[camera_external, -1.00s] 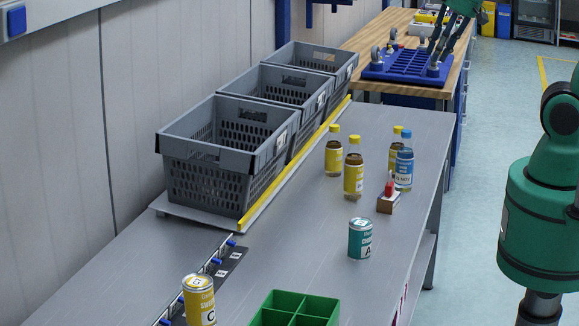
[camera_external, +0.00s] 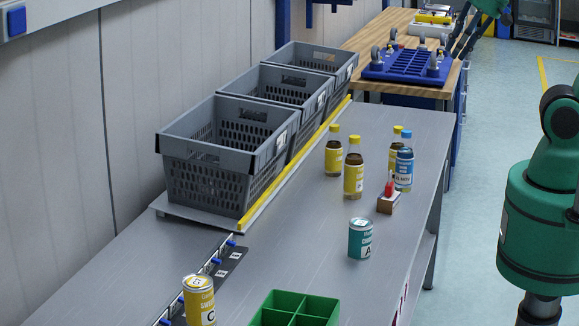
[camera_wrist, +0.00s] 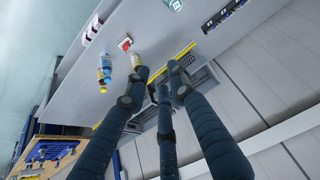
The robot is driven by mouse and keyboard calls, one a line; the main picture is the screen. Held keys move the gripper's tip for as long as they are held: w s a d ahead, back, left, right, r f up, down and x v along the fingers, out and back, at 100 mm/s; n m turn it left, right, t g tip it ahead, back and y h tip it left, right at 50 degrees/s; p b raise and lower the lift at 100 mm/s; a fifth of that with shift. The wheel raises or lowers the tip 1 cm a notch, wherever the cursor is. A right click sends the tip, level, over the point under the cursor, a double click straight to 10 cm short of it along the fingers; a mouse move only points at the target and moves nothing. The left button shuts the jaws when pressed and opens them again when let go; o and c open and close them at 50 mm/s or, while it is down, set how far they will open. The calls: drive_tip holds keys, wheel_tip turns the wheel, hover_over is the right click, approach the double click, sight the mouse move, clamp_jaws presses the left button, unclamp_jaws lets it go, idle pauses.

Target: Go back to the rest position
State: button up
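My gripper (camera_external: 468,34) is at the top right in the external view, partly cut off by the frame edge, in the air in front of the wooden table. In the wrist view its dark jointed fingers (camera_wrist: 160,80) stand apart with nothing between them. My green arm fills the right edge of the external view. The grey bench lies beyond the fingers in the wrist view, and no object touches them.
Three grey totes (camera_external: 168,148) line the wall behind a yellow strip (camera_external: 290,168). The bench holds several bottles (camera_external: 354,176), a red-handled stamp (camera_external: 388,196), a teal can (camera_external: 360,240), a yellow can (camera_external: 199,302) and a green divided box (camera_external: 296,300). A blue tray (camera_external: 408,66) sits on the wooden table (camera_external: 372,36).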

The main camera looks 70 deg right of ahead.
wheel_tip(320, 180, down, 10)
drive_tip(key=b, duration=0.9)
drive_tip(key=shift+r, duration=0.1)
idle(0.7)
